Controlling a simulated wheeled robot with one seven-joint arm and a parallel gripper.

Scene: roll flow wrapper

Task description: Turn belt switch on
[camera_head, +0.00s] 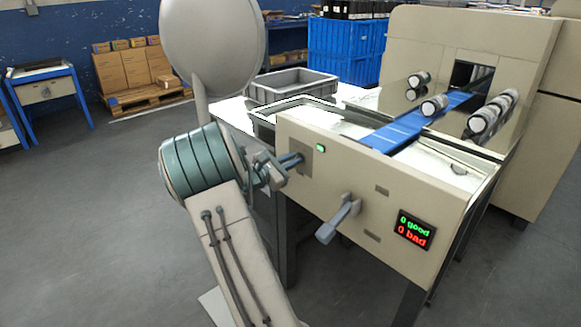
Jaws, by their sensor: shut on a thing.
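My gripper (297,160) reaches in from the left to the beige front panel (350,185) of the wrapper. Its fingertips are at a small square switch plate (318,163), just left of a lit green lamp (320,148). The gripper is shut on what appears to be the switch there. The fingers hide the switch knob, so its position cannot be told. A larger grey lever (340,218) sticks out of the panel lower right, apart from the gripper, with its end pointing down and left. The blue belt (415,125) runs above and behind the panel.
A display (414,230) on the panel reads 0 good in green and 0 bad in red. Dark rollers (492,112) with pale ends flank the belt. A grey bin (290,86) stands behind the panel.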

